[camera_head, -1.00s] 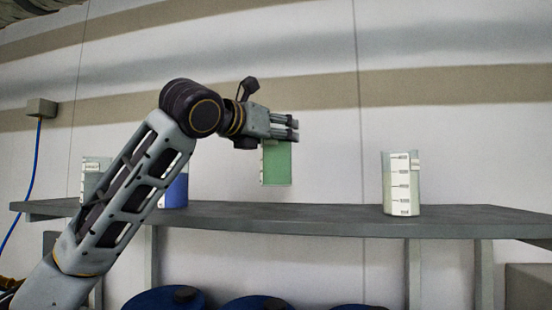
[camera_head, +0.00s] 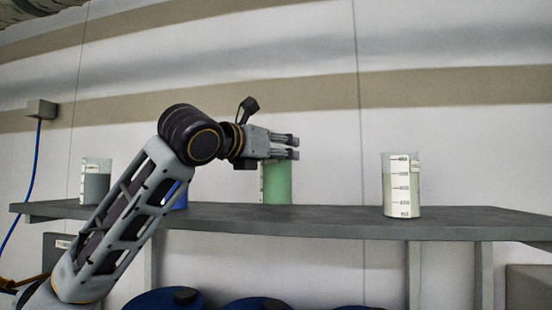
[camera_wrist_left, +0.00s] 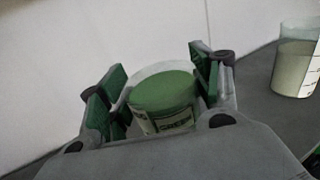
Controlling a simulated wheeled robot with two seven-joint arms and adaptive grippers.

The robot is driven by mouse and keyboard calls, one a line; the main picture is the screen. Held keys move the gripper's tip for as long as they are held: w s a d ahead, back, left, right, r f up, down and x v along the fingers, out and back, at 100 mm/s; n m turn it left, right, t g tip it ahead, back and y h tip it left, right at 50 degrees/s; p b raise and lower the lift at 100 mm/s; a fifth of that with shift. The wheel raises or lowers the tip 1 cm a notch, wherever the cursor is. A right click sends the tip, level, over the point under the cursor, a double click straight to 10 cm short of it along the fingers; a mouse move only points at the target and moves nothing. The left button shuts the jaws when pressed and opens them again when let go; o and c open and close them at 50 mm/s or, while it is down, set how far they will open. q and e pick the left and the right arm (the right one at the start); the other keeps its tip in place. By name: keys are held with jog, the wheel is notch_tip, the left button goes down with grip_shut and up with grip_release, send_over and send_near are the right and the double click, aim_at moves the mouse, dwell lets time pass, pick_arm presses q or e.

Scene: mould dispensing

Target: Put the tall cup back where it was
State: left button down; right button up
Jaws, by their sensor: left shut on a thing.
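The tall cup (camera_head: 277,184), clear with green content and a white label strip, is upright at the middle of the shelf. Its base meets the shelf surface in the head view; whether it bears fully on it I cannot tell. My left gripper (camera_head: 293,147) is shut on its upper part, coming in from the left. In the left wrist view the green cup (camera_wrist_left: 163,101) sits between the two green-padded fingers, with a label reading "GREEN" partly visible. My right gripper is not in view.
The grey shelf (camera_head: 335,217) also bears a pale-filled cup (camera_head: 401,186) at right, a grey-filled cup (camera_head: 96,182) at left and a blue cup (camera_head: 181,200) mostly behind my left arm. Shelf space between the green and pale cups is clear. Blue drums (camera_head: 245,303) stand below.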

pick_arm(q)
jog(key=shift+f, duration=0.95)
jog(key=shift+c, duration=1.7)
grip_release()
jog(key=shift+f, duration=0.1)
jog(key=shift+s, duration=0.1)
jog(key=b+v, duration=0.3)
jog(key=v, duration=0.9)
jog(key=shift+b, duration=0.35)
